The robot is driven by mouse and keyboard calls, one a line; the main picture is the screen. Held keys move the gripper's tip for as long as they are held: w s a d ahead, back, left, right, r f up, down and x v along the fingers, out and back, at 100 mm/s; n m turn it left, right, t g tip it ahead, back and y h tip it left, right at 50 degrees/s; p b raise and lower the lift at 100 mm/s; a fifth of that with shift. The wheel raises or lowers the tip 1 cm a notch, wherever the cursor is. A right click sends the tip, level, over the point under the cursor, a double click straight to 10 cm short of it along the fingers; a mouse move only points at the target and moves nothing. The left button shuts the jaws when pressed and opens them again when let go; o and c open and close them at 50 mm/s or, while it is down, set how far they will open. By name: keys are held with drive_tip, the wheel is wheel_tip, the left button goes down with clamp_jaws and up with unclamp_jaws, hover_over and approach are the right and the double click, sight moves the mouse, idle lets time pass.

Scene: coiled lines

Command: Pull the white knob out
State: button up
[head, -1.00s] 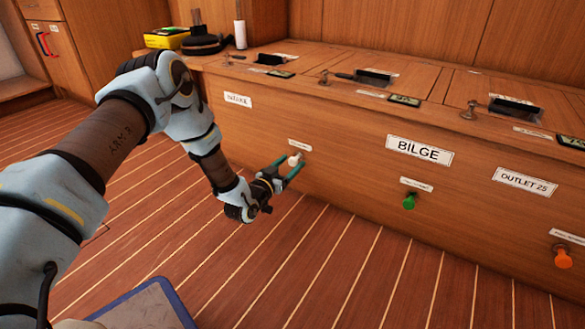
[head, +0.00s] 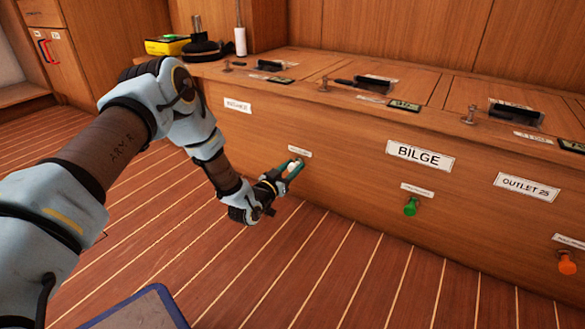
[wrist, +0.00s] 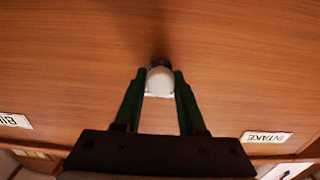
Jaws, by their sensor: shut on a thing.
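The white knob (head: 292,166) is on the front of the wooden bench, below a small white label and to the left of the BILGE sign. My gripper (head: 294,168) has its green fingers shut on the knob, one on each side. In the wrist view the round white knob (wrist: 160,80) sits between the two fingertips (wrist: 160,78), close to the wood panel. A dark part shows behind the knob, at the panel. How far the knob stands out from the panel is hard to tell.
A green knob (head: 410,207) and an orange knob (head: 567,263) stand out from the same front panel, to the right. The bench top holds several dark handles and metal posts. A yellow box (head: 167,45) is at the back left.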

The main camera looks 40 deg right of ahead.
clamp_jaws()
idle(0.6)
drive_tip(key=p+v, duration=0.3)
drive_tip(key=v, duration=0.1)
drive_tip(key=shift+a+r+p, duration=0.1)
drive_tip(key=shift+a+p, duration=0.2)
drive_tip(key=shift+p, duration=0.1)
drive_tip(key=shift+s+a, duration=0.2)
drive_tip(key=shift+a, duration=0.2)
drive_tip(key=o, duration=0.9)
unclamp_jaws()
drive_tip(key=shift+o, duration=0.2)
drive_tip(key=p+v, duration=0.5)
drive_tip(key=v, duration=0.5)
drive_tip(key=shift+a, duration=0.4)
drive_tip(key=shift+f, duration=0.2)
